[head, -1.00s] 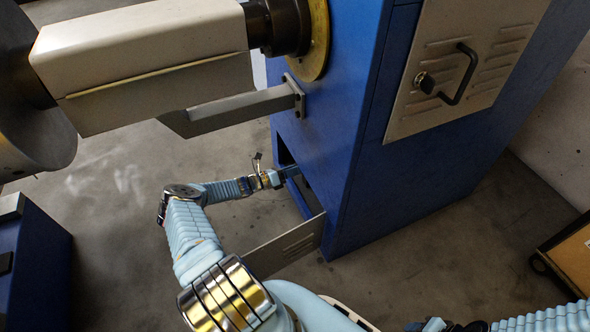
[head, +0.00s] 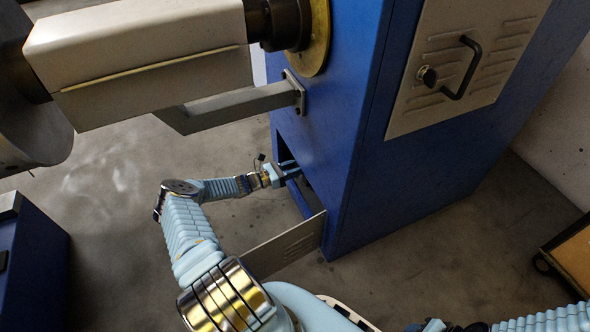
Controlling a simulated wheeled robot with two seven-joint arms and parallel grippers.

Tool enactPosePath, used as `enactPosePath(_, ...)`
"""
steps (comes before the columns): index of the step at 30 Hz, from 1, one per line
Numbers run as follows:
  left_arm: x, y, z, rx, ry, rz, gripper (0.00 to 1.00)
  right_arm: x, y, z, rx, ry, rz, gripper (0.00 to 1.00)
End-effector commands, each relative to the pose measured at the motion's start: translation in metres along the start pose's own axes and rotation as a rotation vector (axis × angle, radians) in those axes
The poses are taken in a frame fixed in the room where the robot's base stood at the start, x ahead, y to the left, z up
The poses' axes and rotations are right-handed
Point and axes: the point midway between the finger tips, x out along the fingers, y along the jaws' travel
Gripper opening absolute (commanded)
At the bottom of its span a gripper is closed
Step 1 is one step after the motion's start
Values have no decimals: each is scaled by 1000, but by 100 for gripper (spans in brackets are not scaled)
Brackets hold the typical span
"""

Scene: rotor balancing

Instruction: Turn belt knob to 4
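My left arm reaches from the bottom to the low opening (head: 298,196) in the side of the blue machine cabinet (head: 335,110). My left gripper (head: 290,172) is at this opening, its front end partly inside. Its fingertips are small and shadowed, so I cannot see whether they are open or shut. The belt knob is not visible; the inside of the opening is dark and mostly hidden. My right arm shows at the bottom right edge, and its gripper is out of view.
An open grey cover panel (head: 288,247) stands out below the opening. A grey bracket arm (head: 230,108) and a beige spindle housing (head: 150,60) jut out above my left arm. A handled, vented door (head: 460,65) is on the right face.

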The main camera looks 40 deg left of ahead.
Motion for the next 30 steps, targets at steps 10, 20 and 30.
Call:
enactPosePath(10, 0, 2, 0, 326, 0, 2, 9, 7, 3, 0, 0, 2, 0, 43)
enactPosePath(20, -1, 3, 1, 640, 0, 2, 9, 10, 4, -1, 1, 3, 1, 43)
enactPosePath(30, -1, 3, 1, 963, -1, 1, 9, 13, 5, -1, 1, 4, 1, 43)
